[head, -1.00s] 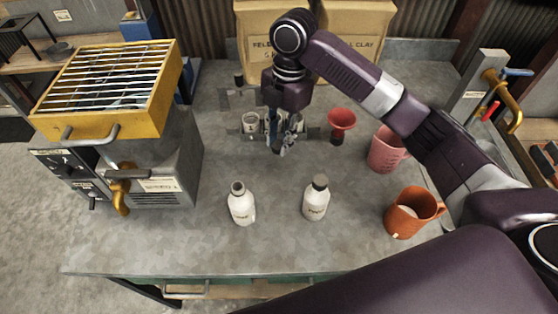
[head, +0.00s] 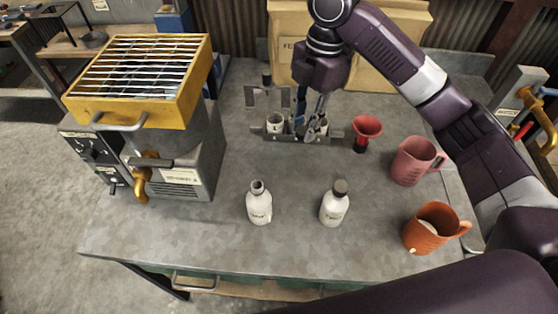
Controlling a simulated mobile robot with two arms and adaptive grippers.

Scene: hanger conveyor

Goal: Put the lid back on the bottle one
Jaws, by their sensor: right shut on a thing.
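Two white bottles stand upright at the front middle of the bench. The left bottle (head: 259,206) has an open, uncapped neck. The right bottle (head: 334,208) wears a dark lid (head: 340,187). My right gripper (head: 315,131) points down behind the bottles, close in front of a small rack. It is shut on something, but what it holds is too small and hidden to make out. I see no loose lid on the bench. My left gripper is not in view.
A red funnel (head: 366,129), a pink mug (head: 413,162) and an orange mug (head: 432,229) stand on the right. A burner with a yellow grill (head: 135,80) fills the left. Bench space around the bottles is clear.

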